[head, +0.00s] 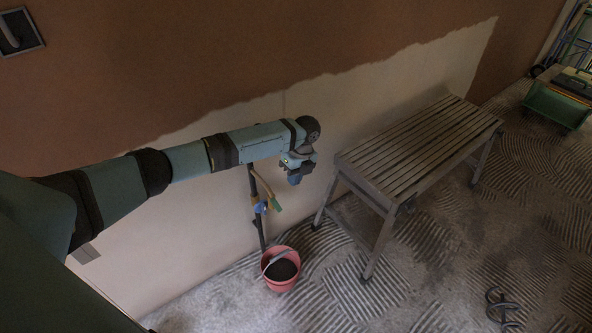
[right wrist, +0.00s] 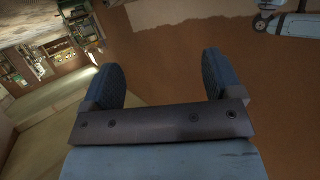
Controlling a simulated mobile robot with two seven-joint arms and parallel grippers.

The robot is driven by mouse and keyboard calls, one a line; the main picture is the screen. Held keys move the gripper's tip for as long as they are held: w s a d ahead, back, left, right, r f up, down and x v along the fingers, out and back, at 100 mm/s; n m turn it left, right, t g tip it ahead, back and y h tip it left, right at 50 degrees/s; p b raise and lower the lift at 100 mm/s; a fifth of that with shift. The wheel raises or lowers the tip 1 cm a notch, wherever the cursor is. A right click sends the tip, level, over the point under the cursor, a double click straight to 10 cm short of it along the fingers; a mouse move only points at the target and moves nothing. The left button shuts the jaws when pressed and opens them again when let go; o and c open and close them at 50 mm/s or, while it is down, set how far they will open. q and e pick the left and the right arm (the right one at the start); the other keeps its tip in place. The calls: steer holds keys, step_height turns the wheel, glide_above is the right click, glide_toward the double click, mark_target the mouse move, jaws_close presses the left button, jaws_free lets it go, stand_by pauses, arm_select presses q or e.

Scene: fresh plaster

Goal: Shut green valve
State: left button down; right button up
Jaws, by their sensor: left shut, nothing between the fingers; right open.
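The green valve (head: 276,203) shows in the head view as a small green lever on a dark standing pipe (head: 256,215) by the wall. A blue and yellow fitting sits beside it. My left gripper (head: 294,180) is just above and to the right of the valve in the picture, shut and empty; I cannot tell how far it is from the lever in depth. My right gripper (right wrist: 162,85) shows in the right wrist view, open with nothing between its fingers. It faces the brown wall, and the valve does not show there.
A red bucket (head: 271,272) with dark contents stands below the pipe. A slatted bench (head: 420,150) stands to the right along the wall. A green cart (head: 555,105) is at the far right. A dark object (head: 503,306) lies on the ridged floor.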

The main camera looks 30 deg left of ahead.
mark_target(274, 203)
arm_select(q)
steer(key=s+a+f+b, duration=0.1)
steer(key=s+f, duration=0.3)
steer(key=shift+s+a+f, duration=0.15)
steer(key=shift+a+f, duration=0.05)
steer(key=shift+a, duration=0.15)
arm_select(e)
steer(key=r, duration=0.1)
steer(key=w+a+r+t+y, duration=0.1)
steer(key=r, duration=0.1)
steer(key=shift+w+a, duration=0.1)
steer(key=shift+a, duration=0.1)
steer(key=shift+r, duration=0.1)
